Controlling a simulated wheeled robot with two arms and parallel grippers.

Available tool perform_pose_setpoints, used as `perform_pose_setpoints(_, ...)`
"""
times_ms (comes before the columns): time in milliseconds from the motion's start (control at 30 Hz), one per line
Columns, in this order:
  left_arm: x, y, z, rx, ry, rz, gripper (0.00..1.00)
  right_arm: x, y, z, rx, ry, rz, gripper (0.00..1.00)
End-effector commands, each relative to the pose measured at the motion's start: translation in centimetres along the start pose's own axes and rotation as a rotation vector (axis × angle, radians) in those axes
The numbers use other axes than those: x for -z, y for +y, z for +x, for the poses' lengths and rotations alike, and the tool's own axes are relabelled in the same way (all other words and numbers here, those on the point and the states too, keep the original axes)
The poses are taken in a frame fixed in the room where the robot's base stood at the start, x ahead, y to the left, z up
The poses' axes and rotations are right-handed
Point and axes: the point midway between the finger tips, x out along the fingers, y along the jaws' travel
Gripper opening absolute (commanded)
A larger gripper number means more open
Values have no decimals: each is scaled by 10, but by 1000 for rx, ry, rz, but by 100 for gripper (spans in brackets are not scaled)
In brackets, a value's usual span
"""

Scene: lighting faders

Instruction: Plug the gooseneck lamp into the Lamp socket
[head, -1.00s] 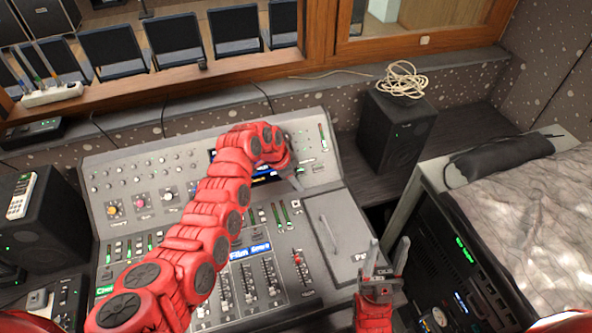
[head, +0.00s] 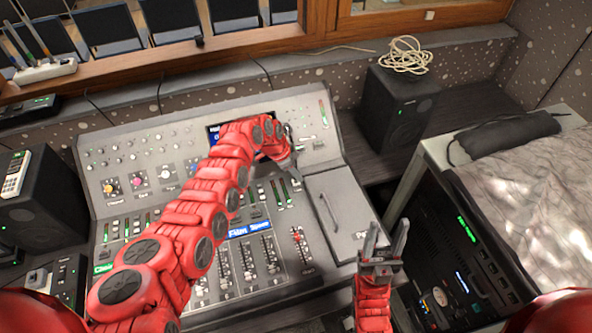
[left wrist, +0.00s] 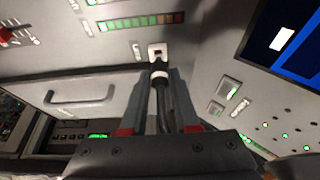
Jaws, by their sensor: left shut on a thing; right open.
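My left gripper (left wrist: 155,112) is shut on the dark stem of the gooseneck lamp (left wrist: 159,92). The stem's pale-ringed end points at a small white square socket with a dark opening (left wrist: 157,49) in the console panel. The end is at the socket's lower edge in the left wrist view; I cannot tell whether it touches or has entered. In the head view my left gripper (head: 287,160) is over the console's upper right, and the lamp there is mostly hidden. My right gripper (head: 384,240) is open and empty at the console's right edge.
The grey console (head: 130,150) carries faders and a screen (head: 214,133) partly behind my left arm. A lid with a handle (head: 340,210) lies right of the faders. A black speaker (head: 397,110) with coiled cable (head: 405,55) stands behind, and a rack (head: 465,250) stands at right.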

Motion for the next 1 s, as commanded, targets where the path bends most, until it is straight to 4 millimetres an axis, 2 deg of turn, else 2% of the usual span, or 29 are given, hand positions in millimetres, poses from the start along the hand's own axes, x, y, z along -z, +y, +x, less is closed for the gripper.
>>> perform_pose_setpoints(1000, 0, 0, 1, 0, 0, 1, 0, -1, 0, -6, 0, 0, 0, 50)
